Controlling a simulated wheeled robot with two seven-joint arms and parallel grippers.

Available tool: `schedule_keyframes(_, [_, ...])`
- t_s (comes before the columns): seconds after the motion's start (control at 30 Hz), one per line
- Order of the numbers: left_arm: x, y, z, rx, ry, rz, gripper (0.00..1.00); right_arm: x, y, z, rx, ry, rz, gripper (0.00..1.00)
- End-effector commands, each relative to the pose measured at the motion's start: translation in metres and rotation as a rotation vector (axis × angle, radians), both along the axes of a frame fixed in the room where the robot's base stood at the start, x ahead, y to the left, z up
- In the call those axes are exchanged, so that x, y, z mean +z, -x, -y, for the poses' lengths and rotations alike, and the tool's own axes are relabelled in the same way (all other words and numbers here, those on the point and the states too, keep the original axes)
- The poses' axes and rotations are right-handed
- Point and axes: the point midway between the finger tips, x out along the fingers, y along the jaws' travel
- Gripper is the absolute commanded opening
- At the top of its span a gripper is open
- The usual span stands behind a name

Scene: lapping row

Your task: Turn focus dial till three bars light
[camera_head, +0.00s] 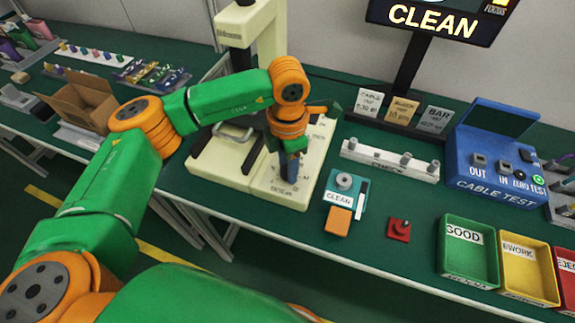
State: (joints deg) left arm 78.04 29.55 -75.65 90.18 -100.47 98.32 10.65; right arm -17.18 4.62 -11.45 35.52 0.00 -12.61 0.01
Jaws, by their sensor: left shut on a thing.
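The cream inspection scope (236,25) stands on the green bench, with its base (272,192) reaching toward the front edge. My left gripper (290,178) points down at the front part of this base and is shut on the focus dial. The fingers and wrist hide the dial, so its setting cannot be read. The dark monitor (435,22) at the top right shows the word CLEAN. A FOCUS label sits at its upper right, but the picture's top edge cuts off that area and I cannot count lit bars. My right gripper is out of view.
Right of the base are a white CHECK rail (390,163), a teal CLEAN unit (343,201), a red block (399,229) and a blue cable test box (497,165). GOOD (468,270), REWORK (527,282) and red bins line the front right. An open carton (82,100) stands left.

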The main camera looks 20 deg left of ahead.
Motion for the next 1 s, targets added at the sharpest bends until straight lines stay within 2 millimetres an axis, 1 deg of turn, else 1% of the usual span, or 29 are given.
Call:
schedule_keyframes(0.4, [0.001, -0.001, 0.001, -0.005, 0.002, 0.005, 0.0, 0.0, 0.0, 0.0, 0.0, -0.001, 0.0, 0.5])
schedule_keyframes(0.43, [0.001, -0.001, 0.001, -0.005, 0.002, 0.005, 0.46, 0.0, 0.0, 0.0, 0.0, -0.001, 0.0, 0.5])
schedule_keyframes(0.53, [0.001, -0.001, 0.0, -0.005, 0.002, 0.003, 0.73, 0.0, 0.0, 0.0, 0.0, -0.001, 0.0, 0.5])
schedule_keyframes(0.83, [0.002, -0.001, 0.0, -0.005, 0.002, 0.003, 0.74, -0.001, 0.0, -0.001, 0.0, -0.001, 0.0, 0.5])
schedule_keyframes(0.87, [0.004, -0.001, 0.001, -0.005, 0.002, 0.003, 0.74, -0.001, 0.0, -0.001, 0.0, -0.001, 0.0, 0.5])
schedule_keyframes(0.93, [0.016, -0.002, 0.001, -0.005, 0.002, 0.006, 0.74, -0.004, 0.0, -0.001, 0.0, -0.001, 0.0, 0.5])
schedule_keyframes(1.0, [0.032, -0.002, 0.001, -0.004, 0.003, 0.008, 0.74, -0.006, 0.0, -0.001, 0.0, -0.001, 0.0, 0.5])
